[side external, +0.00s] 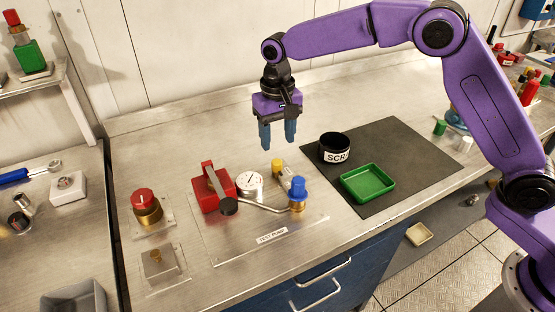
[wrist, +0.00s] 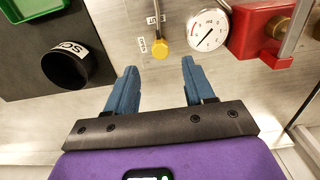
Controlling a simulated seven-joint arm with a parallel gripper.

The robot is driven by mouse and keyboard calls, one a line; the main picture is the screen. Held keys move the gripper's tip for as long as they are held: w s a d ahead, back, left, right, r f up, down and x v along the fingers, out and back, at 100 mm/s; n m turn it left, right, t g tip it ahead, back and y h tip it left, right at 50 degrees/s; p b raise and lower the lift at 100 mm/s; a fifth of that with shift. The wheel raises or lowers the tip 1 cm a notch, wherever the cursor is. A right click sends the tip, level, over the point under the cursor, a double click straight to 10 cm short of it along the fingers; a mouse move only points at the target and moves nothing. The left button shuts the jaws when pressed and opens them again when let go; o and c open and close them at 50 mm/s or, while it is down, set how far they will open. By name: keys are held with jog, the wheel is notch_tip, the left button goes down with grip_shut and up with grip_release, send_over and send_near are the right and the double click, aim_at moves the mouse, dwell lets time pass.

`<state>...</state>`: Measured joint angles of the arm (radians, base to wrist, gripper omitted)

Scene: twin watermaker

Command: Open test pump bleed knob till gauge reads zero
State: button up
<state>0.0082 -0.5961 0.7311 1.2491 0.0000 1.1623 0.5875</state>
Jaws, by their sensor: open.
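The test pump has a red body (side external: 214,188) on a clear plate labelled TEST PUMP (side external: 272,235); the red body also shows in the wrist view (wrist: 262,28). Its round white gauge (side external: 249,183) stands beside the body; the wrist view shows the dial (wrist: 207,30), but I cannot read its value surely. A yellow knob (side external: 277,165), likely the bleed knob, sits behind the gauge with small labels near it; it also shows in the wrist view (wrist: 160,48). My gripper (side external: 278,144) is open and empty, pointing down above the yellow knob, its fingertips (wrist: 158,66) apart from it.
A blue-topped brass fitting (side external: 298,194) stands at the plate's right. A black SCRAP-like cup (side external: 334,147) and green tray (side external: 367,183) rest on a dark mat (side external: 410,150). A red-topped brass valve (side external: 145,206) stands left. The bench behind the pump is clear.

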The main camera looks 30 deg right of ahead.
aim_at(278, 162)
notch_tip(278, 162, down, 8)
jog(key=shift+r, duration=0.15)
dwell(0.3)
grip_shut()
